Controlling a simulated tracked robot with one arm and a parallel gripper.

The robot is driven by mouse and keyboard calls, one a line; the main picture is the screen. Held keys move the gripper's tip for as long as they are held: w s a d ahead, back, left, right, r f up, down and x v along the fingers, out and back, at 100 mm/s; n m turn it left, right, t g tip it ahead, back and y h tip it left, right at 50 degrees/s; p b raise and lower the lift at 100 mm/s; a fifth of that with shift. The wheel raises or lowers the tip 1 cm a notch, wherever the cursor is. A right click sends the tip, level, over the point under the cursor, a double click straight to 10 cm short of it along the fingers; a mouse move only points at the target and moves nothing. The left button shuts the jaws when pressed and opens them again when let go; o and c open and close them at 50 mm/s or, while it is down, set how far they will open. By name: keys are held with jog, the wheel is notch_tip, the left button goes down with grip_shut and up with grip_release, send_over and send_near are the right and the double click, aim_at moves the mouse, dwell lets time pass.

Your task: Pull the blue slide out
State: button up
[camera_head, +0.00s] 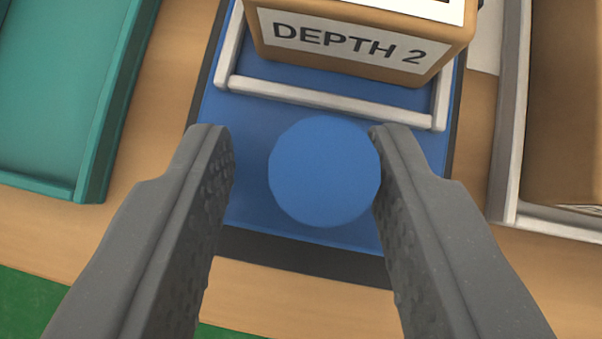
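The blue slide (245,215) lies on the wooden table in the middle of the view, over a dark base strip. A round blue knob (324,172) stands on its near part. My gripper (302,135) is open, with one grey finger on each side of the knob. The right finger looks very close to or touching the knob's right edge; a gap shows between the left finger and the knob. A tan box labelled "DEPTH 2" (350,40) sits on the slide's far part, inside a pale rail frame (330,102).
A teal tray (105,130) lies at the left. A pale-edged tray (508,130) with a brown box (565,100) stands at the right. Bare wood (160,140) shows between them and the slide. A green surface (30,305) shows at the lower left.

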jog(key=shift+w+d+r, duration=0.1)
jog(key=shift+r, duration=0.05)
jog(key=shift+s+d+r, duration=0.1)
jog(key=shift+s+r, duration=0.15)
jog(key=shift+r, duration=0.3)
jog(key=a+v, duration=0.1)
jog(key=v, duration=1.1)
jog(key=shift+s+d+p, duration=0.3)
jog(key=shift+s+d, duration=0.05)
jog(key=shift+s, duration=0.05)
